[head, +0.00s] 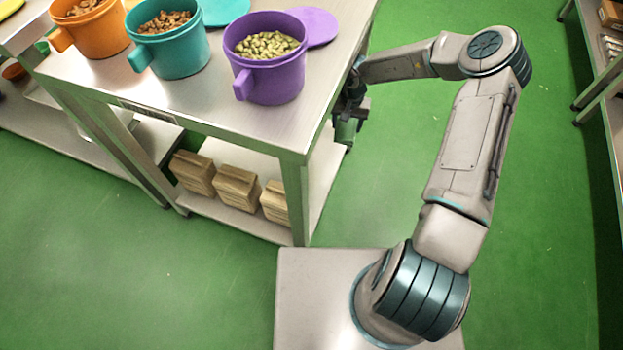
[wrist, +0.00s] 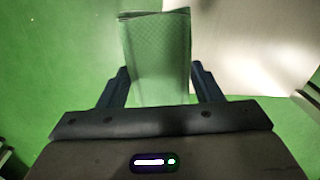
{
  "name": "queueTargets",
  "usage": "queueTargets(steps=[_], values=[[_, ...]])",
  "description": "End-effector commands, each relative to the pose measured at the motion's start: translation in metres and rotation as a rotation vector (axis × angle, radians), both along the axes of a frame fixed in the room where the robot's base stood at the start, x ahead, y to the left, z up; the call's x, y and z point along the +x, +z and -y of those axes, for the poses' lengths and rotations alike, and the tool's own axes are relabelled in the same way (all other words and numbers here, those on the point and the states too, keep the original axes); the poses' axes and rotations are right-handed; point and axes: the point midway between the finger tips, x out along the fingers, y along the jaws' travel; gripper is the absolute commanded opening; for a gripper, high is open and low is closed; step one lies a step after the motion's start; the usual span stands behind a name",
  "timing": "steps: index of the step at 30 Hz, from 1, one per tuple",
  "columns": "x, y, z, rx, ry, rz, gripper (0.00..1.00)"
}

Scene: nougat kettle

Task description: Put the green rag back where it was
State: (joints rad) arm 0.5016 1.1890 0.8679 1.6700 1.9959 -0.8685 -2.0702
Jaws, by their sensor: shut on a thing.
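The green rag (wrist: 158,55) shows in the wrist view as a flat, upright, textured green piece between the two dark fingers. My gripper (wrist: 158,88) is shut on it. In the head view my gripper (head: 350,112) is beside the right end of the steel table, below the level of its top. A piece of the green rag (head: 345,132) hangs under the fingers there, partly hidden by the gripper and dark against the green floor.
The steel table (head: 200,105) bears an orange pot (head: 98,38), a teal pot (head: 180,55) and a purple pot (head: 272,78), each filled. Its lower shelf (head: 235,215) holds brown stacks (head: 236,187). Another rack (head: 598,95) stands at the far right. Green floor between is clear.

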Motion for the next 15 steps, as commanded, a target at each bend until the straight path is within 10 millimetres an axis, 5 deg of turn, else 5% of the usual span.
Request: queueTargets(steps=[6, 15], values=[[-0.022, -0.08, -0.065, -0.008, -0.079, -0.007, 0.38], [-0.048, -0.136, -0.106, -0.017, -0.139, -0.005, 0.38]])
